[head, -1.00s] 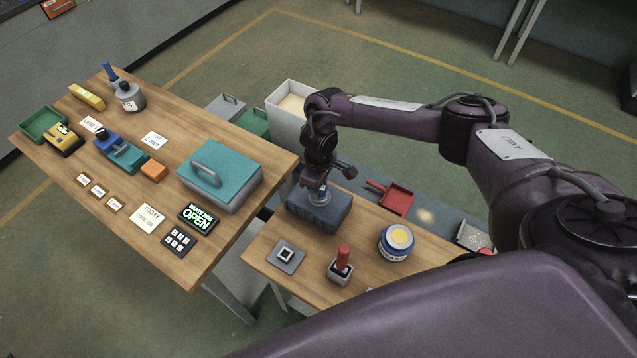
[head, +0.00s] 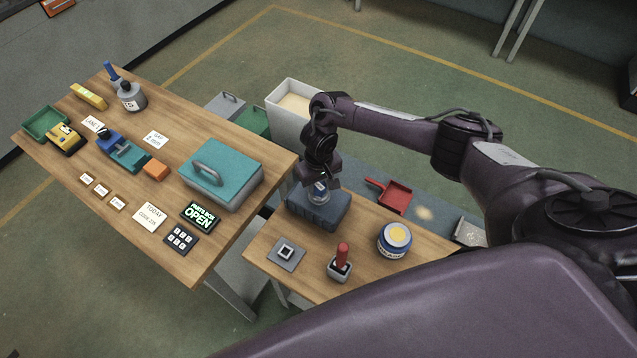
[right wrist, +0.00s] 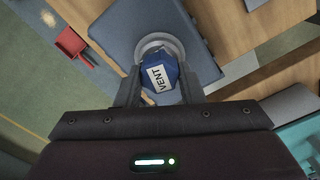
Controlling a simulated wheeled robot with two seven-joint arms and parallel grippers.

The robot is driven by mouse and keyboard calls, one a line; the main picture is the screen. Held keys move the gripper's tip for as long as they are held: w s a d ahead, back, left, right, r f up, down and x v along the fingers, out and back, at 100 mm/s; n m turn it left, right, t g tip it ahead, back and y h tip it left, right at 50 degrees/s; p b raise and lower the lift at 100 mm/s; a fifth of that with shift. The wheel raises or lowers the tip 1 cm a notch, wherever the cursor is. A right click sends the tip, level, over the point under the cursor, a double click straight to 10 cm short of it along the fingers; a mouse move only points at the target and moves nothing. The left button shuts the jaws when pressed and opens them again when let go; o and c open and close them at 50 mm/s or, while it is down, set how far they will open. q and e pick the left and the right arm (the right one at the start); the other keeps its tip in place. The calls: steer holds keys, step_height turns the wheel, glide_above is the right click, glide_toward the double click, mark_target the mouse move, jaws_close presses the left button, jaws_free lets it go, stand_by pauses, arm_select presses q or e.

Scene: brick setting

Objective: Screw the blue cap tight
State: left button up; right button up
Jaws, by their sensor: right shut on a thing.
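The blue cap (right wrist: 160,75) carries a white label reading VENT and sits over a pale round collar (right wrist: 160,42) on a dark blue-grey block (right wrist: 118,25). In the head view the cap (head: 319,187) is small and partly covered by my gripper, above the block (head: 322,212) on the front table. My right gripper (head: 320,182) points down at the block. In the right wrist view my right gripper (right wrist: 160,88) has a finger on each side of the cap and is shut on it. How tight the cap sits cannot be seen. My left gripper is not in view.
A teal-lidded box (head: 221,175) is on the left table. A red dustpan (head: 392,196) lies behind the block.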

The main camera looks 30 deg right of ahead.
mark_target(319, 185)
steer(key=shift+m, duration=0.6)
steer(key=o, duration=1.2)
steer(key=shift+d, duration=0.1)
steer(key=shift+c, duration=0.2)
steer(key=shift+o, duration=0.4)
steer(key=o, duration=0.3)
steer(key=shift+r, duration=0.1)
steer(key=shift+r, duration=2.95)
